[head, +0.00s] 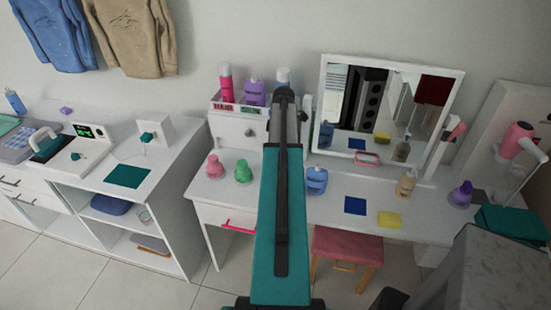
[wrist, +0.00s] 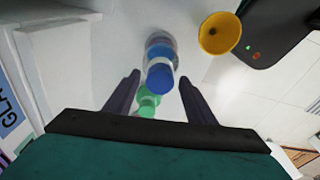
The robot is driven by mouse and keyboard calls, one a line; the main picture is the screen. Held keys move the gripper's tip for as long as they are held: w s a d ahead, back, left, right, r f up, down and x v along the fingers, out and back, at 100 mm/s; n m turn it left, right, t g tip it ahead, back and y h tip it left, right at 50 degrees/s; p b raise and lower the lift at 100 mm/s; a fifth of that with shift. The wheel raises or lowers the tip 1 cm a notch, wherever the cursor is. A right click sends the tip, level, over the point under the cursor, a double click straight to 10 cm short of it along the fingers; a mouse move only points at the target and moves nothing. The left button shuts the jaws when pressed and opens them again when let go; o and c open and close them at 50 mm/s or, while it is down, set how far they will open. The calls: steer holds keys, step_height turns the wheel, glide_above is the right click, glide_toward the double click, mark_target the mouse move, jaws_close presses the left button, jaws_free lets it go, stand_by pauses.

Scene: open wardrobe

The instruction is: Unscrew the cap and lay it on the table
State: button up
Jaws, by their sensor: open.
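In the wrist view a clear bottle (wrist: 160,45) with a blue cap (wrist: 161,78) shows between the fingers of my gripper (wrist: 160,80). The fingers are spread and empty; I cannot tell how far the cap is from them. A green bottle (wrist: 147,104) shows just below the cap in the picture. In the head view my arm covers the middle of the white table (head: 430,222) and hides the gripper's fingers and the blue-capped bottle.
Pink (head: 215,168), green (head: 243,172), blue (head: 316,181), tan (head: 405,186) and purple (head: 461,195) bottles stand on the table. A mirror (head: 335,68) stands behind. Blue (head: 355,205) and yellow (head: 390,220) squares lie in front. A yellow cup-like thing (wrist: 220,33) shows in the wrist view.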

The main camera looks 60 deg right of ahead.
steer(key=m, duration=0.3)
steer(key=shift+m+h, duration=0.3)
steer(key=shift+m, duration=1.9)
steer(key=c, duration=1.1)
